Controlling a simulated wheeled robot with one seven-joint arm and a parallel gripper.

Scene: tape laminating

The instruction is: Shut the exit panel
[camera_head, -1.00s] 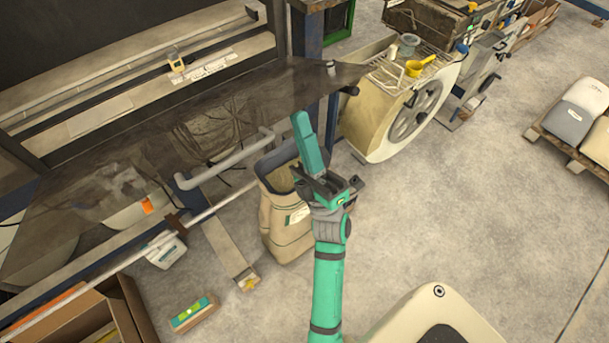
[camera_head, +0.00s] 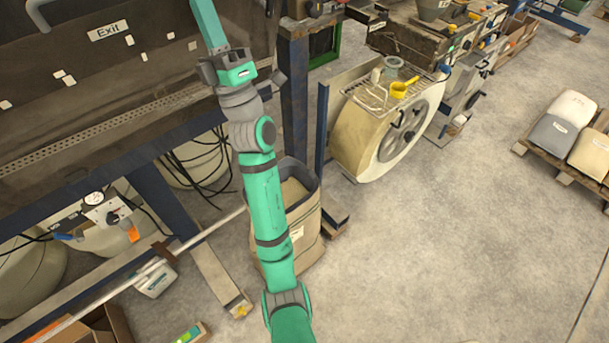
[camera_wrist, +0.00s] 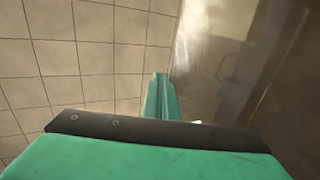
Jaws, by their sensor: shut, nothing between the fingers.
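The exit panel (camera_head: 75,75) is a dark sheet with a white "Exit" label, at the upper left of the head view. It stands roughly upright across the machine's front. I cannot tell whether it is flush with its frame. Part of its pale bar handle (camera_head: 38,14) shows at the top left edge. My green gripper (camera_head: 208,25) is raised in front of the panel's right end, with its tips at the top picture edge. Its fingers are together and empty. The wrist view shows the fingers (camera_wrist: 160,97) beside a brownish, glossy surface; contact cannot be told.
A blue post (camera_head: 294,90) stands right of my gripper. An open sack (camera_head: 305,215) stands behind my arm. A cream wheel housing (camera_head: 375,130) is to the right. A pallet with sacks (camera_head: 575,130) lies far right. The floor between is clear.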

